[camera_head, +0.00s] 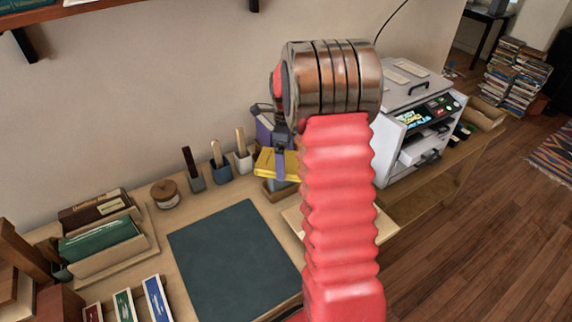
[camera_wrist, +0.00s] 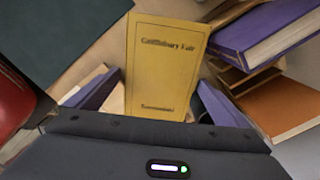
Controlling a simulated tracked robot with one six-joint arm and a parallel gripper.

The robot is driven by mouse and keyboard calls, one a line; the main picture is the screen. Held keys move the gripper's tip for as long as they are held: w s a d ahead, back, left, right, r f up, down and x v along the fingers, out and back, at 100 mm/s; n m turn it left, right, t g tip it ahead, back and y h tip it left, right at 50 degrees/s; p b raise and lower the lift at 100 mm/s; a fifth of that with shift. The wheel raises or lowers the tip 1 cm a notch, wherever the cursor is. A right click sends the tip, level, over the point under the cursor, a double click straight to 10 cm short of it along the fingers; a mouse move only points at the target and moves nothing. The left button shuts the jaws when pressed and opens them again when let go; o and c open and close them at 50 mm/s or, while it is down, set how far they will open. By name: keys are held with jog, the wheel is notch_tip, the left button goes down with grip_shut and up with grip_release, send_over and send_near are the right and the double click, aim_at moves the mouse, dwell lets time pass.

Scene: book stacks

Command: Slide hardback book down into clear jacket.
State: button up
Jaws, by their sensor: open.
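A yellow book (camera_wrist: 165,62) with a dark printed title lies in front of my gripper (camera_wrist: 158,82) in the wrist view, between its two blue-purple fingers. The fingers are open, with a gap visible beside the book. The lower edge of the book is hidden by the gripper body. In the head view the yellow book (camera_head: 268,165) shows beside my gripper (camera_head: 281,158), left of my red arm, above the back of the desk. I cannot make out a clear jacket in either view.
A purple book (camera_wrist: 262,35) and an orange-brown one (camera_wrist: 280,107) lie to the right in the wrist view. In the head view a dark mat (camera_head: 230,255) covers the desk middle, pen cups (camera_head: 220,172) stand behind it, and a white printer (camera_head: 415,125) stands at right.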

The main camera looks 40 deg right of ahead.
jog(key=shift+c, duration=0.5)
jog(key=c, duration=1.3)
jog(key=shift+o, duration=0.2)
notch_tip(320, 180, up, 10)
jog(key=w+a+f+n, duration=0.1)
jog(key=a+f+n, duration=0.3)
jog(key=a+n, duration=0.9)
jog(key=w+a+f+n, duration=0.1)
jog(key=a+f+n, duration=0.3)
jog(key=a+n, duration=0.9)
jog(key=shift+a+f+n, duration=0.3)
jog(key=shift+n, duration=0.4)
